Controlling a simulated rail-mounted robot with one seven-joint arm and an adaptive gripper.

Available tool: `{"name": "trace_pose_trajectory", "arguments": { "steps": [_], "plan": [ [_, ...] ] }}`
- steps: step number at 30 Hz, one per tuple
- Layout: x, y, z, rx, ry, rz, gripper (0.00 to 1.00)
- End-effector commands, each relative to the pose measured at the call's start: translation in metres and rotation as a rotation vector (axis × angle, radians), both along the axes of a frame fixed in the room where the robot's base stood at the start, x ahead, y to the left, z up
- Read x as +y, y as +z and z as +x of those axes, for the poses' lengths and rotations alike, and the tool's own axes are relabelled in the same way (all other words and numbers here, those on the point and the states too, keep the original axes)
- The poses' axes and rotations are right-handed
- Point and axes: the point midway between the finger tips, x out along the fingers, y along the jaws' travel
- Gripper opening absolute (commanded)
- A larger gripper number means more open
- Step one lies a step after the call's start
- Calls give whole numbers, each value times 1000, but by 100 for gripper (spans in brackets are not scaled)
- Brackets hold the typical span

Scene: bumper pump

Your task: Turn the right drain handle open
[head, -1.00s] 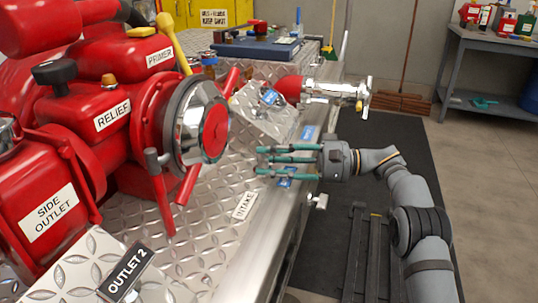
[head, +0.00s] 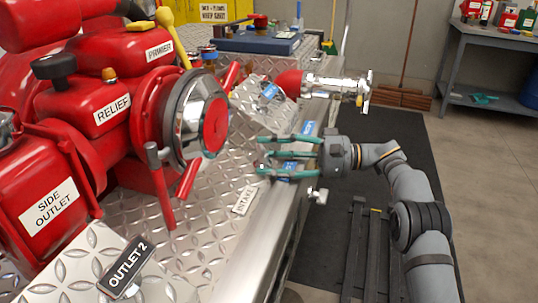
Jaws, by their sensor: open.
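My gripper (head: 262,156) is open and empty in the head view, its green fingers spread and pointing left over the bumper's right edge. A small silver handle (head: 318,195) sticks out from the bumper's side edge just below my gripper, apart from the fingers. I cannot tell if it is the right drain handle, since no drain label is readable. A blue label (head: 290,167) lies behind the fingers, partly hidden. Another blue label (head: 309,129) sits farther back on the edge.
The red pump with its chrome intake cap (head: 197,117) and red levers stands left of my gripper. A chrome outlet valve (head: 335,88) juts out behind it. The tread-plate bumper (head: 215,240) is below left. The dark floor mat (head: 400,135) beside the bumper is mostly clear.

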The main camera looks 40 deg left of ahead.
Motion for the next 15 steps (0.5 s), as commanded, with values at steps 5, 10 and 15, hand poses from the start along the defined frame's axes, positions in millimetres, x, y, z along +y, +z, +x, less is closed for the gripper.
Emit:
{"name": "trace_pose_trajectory", "arguments": {
  "steps": [5,10,15],
  "plan": [
    [-21,-1,15,0,-6,0,52],
    [-45,-1,30,-1,-3,1,52],
    [-59,0,38,-1,-2,1,52]
  ]
}}
